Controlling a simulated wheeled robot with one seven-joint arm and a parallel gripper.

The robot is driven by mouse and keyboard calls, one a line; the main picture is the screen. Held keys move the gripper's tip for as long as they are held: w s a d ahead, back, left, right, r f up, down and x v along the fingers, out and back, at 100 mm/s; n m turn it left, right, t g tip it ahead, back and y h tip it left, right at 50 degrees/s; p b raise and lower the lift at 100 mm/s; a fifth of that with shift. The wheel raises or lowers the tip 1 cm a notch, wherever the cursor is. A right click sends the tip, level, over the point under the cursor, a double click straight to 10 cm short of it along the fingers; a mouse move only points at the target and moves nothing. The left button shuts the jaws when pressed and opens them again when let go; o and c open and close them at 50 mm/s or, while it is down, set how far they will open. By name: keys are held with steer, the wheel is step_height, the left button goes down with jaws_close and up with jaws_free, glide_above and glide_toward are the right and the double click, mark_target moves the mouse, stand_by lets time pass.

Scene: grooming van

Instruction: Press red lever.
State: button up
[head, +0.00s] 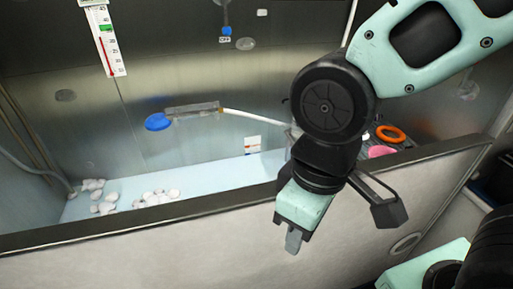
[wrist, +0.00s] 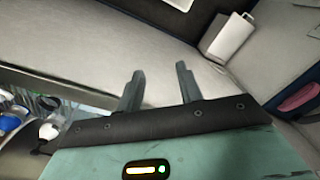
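No red lever can be made out in either view. A small blue-ended lever (head: 226,30) hangs on the metal back wall at the top of the head view, with a label reading "OFF" below it. My gripper (head: 293,240) points down in front of the tub's front wall, apart from the back wall. In the wrist view my gripper (wrist: 158,86) has its two fingers apart with nothing between them. My arm hides part of the tub's right end.
The tub's front rim (head: 150,214) runs across the head view. White pebble-like pieces (head: 155,197) lie inside. A blue shower head (head: 158,122) is on the back wall. An orange ring (head: 391,133) and a pink item (head: 381,151) sit at right. A white box (wrist: 228,37) shows in the wrist view.

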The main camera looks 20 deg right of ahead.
steer(key=shift+c, duration=0.3)
